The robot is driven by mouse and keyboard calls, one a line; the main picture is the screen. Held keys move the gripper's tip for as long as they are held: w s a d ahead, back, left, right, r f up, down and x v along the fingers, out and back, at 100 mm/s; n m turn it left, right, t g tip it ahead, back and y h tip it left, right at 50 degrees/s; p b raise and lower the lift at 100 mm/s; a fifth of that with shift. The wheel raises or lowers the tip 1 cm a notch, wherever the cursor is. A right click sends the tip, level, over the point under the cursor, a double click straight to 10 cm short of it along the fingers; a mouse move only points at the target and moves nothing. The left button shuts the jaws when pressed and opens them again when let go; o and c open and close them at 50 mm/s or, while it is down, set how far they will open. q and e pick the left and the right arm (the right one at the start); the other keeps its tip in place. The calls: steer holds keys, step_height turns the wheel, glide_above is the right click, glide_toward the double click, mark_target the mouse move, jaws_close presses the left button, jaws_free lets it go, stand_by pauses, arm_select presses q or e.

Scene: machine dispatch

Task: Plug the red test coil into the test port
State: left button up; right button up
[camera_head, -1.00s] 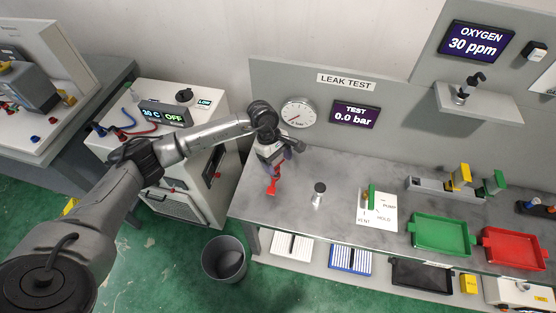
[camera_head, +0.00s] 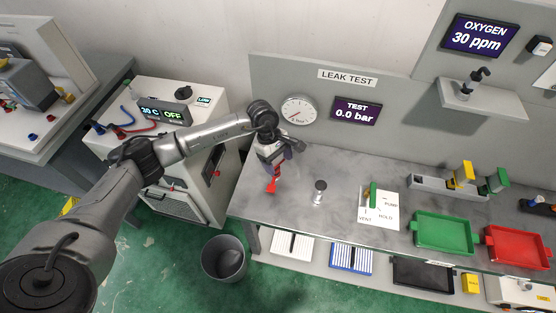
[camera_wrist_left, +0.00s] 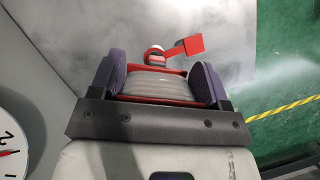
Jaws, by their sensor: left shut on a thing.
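My left gripper (camera_head: 270,168) is above the left end of the grey bench. In the left wrist view its purple-padded fingers (camera_wrist_left: 160,82) are shut on the red test coil (camera_wrist_left: 172,72), a red-ended spool with a pale wound middle, a red-and-white tip and a red tab. In the head view only a red part of the coil (camera_head: 271,186) shows below the fingers; the rest is hidden by the gripper. A small upright metal fitting (camera_head: 319,192), which may be the test port, stands on the bench to the right of the gripper, apart from the coil. My right gripper is not in view.
A valve plate with a green lever (camera_head: 373,196) lies right of the fitting. Green (camera_head: 443,232) and red (camera_head: 516,248) trays are farther right. A gauge (camera_head: 299,110) and a 0.0 bar display (camera_head: 356,112) hang behind. A bin (camera_head: 223,259) stands on the floor.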

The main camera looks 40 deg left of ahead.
arm_select(q)
steer(key=shift+f, duration=0.3)
steer(key=o, duration=1.1)
steer(key=shift+o, duration=0.2)
steer(key=shift+r, duration=0.1)
